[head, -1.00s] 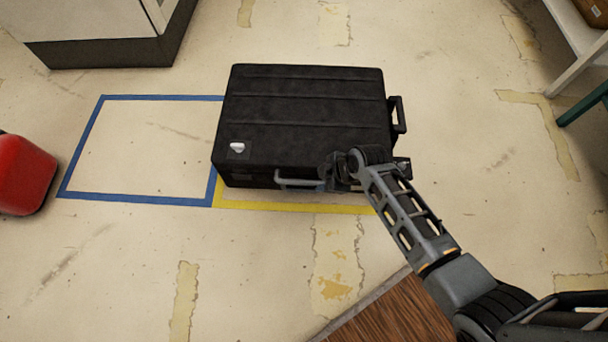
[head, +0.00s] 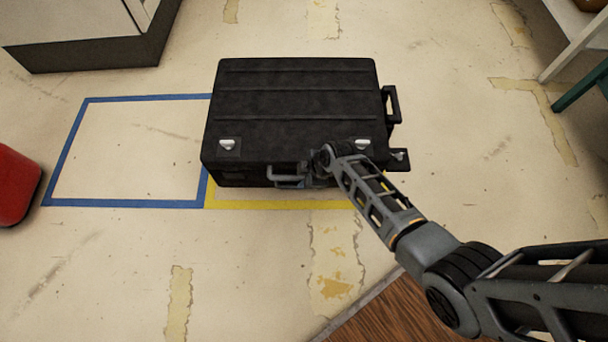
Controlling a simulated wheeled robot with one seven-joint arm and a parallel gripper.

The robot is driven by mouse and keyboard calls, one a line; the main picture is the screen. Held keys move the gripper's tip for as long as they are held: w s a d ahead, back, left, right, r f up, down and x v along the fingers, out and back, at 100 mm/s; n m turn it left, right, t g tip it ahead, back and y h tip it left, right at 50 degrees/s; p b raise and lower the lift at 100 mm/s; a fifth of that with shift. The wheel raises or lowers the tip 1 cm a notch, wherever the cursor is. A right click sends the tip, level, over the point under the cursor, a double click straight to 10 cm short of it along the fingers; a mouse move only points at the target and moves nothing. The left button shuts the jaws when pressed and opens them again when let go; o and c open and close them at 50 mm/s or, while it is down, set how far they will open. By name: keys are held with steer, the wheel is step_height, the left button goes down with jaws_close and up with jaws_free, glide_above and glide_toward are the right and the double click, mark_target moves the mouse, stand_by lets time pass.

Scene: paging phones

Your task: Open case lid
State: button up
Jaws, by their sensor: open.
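The black case (head: 295,108) lies flat on the floor with its lid shut. Two light metal latches, a left one (head: 228,146) and a right one (head: 363,146), show near the lid's front edge. A grey carrying handle (head: 284,175) is on the front side, and another handle (head: 392,104) is on the right side. My gripper (head: 308,175) is at the front side of the case, by the right end of the front handle. Its fingers are small, dark and partly hidden by my wrist; I cannot tell whether they touch the case.
Yellow tape (head: 240,204) marks the floor under the case, and a blue taped rectangle (head: 125,203) beside it is empty. A red object (head: 14,185) is at the left edge. A white cabinet (head: 70,20) stands at the back left, a shelf (head: 575,45) at the back right.

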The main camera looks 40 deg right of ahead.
steer(key=shift+c, duration=0.2)
jaws_close()
stand_by(0.4)
